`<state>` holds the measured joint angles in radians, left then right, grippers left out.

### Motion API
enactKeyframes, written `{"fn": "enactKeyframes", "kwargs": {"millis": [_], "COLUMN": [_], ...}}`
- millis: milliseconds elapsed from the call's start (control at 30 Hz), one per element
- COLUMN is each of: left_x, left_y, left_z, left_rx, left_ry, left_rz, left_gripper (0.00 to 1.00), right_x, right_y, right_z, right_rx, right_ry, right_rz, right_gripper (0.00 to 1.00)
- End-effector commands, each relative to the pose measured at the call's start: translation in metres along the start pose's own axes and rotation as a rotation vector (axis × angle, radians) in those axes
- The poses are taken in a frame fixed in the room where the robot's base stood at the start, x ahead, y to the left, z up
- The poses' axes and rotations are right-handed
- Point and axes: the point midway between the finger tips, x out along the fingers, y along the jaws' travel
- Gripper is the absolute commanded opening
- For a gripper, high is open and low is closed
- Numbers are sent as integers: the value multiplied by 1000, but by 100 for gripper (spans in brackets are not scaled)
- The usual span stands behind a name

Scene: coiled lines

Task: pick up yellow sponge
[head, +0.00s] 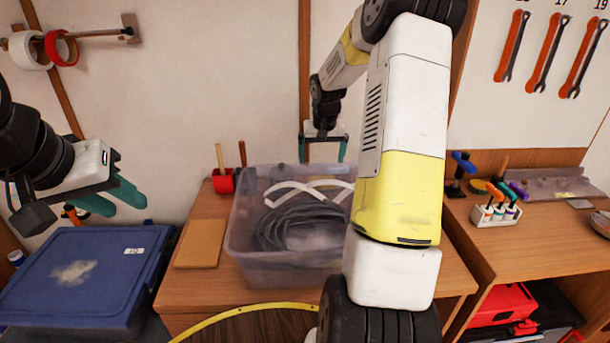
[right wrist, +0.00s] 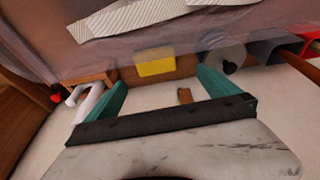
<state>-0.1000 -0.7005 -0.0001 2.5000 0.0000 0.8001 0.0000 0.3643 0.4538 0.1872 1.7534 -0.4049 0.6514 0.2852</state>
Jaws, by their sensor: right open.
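A small yellow block (right wrist: 155,62), which looks like the sponge, shows in the right wrist view beyond my fingers, roughly between them. I cannot pick it out in the head view, where the bin and my right arm block much of the table. My right gripper (head: 322,158) points down behind the plastic bin, its teal fingers spread. It also shows in the right wrist view (right wrist: 160,82), open, with nothing between the fingers. My left gripper (head: 130,207) is above the blue lid at the left, its fingers apart and empty.
A translucent bin (head: 247,250) holds coiled dark hose and white strap. A tan board (head: 200,244) lies to its left. The blue-lidded box (head: 105,265) is at the left. A screwdriver rack (head: 495,213) stands on the right bench. A pale roll (right wrist: 224,62) is right of the yellow block.

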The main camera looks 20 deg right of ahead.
Motion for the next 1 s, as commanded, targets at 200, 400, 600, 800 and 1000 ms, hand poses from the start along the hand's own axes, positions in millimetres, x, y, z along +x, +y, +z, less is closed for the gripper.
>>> {"fn": "enactKeyframes", "kwargs": {"millis": [200,400,600,800,1000], "left_x": [0,0,0,0,0], "left_y": [0,0,0,0,0], "left_z": [0,0,0,0,0], "left_rx": [0,0,0,0,0], "left_ry": [0,0,0,0,0], "left_rz": [0,0,0,0,0], "left_gripper": [36,36,36,36,36], "right_x": [40,63,90,112,114], "right_y": [12,12,11,10,11], "right_z": [-7,-6,0,0,0], "right_rx": [24,25,25,25,25], "right_ry": [-19,-21,-22,-20,-18], "right_rz": [2,2,1,2,2], "right_gripper": [100,100,100,100,100]}}
